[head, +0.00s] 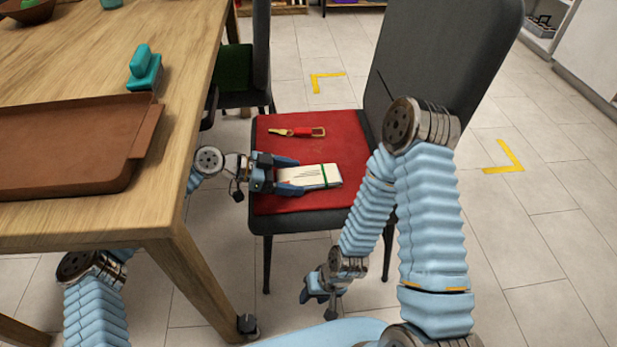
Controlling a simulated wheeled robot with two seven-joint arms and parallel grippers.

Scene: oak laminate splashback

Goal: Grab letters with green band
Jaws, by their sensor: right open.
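The letters (308,178), a white stack with a green band (324,175) around its right part, lie on the red seat pad of the chair. My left gripper (297,176) reaches in from the left, from beside the table. Its two blue fingers lie on either side of the stack's left end. Whether they press on the letters or stand just apart from them I cannot tell. My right gripper (320,298) hangs low in front of the chair, open, empty and well apart from the letters.
A red and tan strap-like item (297,132) lies on the red pad (332,122) behind the letters. The chair's dark backrest (440,60) rises at the right. The wooden table (190,130) at the left carries a brown tray (75,150) and a teal stapler-like object (146,70).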

